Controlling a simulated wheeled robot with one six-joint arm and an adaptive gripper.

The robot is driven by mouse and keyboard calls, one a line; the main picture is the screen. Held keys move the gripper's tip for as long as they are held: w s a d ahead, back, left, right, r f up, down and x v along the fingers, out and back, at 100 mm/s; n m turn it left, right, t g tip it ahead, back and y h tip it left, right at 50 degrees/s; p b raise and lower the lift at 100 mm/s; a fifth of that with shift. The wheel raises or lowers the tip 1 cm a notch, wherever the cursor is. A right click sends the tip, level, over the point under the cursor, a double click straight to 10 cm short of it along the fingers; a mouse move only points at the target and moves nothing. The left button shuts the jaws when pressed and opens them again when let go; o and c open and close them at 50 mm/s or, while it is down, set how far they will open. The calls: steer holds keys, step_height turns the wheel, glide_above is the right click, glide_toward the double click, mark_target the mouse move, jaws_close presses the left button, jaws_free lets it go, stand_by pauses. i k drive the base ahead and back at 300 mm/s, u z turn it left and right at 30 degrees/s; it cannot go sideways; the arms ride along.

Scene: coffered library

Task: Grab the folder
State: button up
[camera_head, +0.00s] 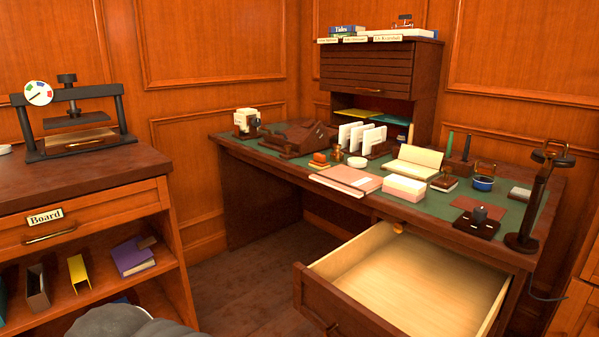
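A pink folder-like item (346,179) lies flat on the green top of the desk, at its front edge left of the open drawer. It looks like a folder, possibly with paper showing at its edge. Flat yellow and blue sheets or folders (358,114) also lie in the open shelf of the cabinet at the back of the desk. My gripper is not in view. A grey rounded shape at the bottom left looks like part of my arm.
The desk drawer (334,310) is pulled out and looks nearly empty, jutting into the floor space. A pink-and-white block (404,187) and an open book (414,162) lie right of the pink item. A side cabinet (75,196) with a press stands left. Floor between is clear.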

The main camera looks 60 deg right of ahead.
mark_target(358, 183)
steer(key=i, duration=0.95)
steer(key=z, duration=2.1)
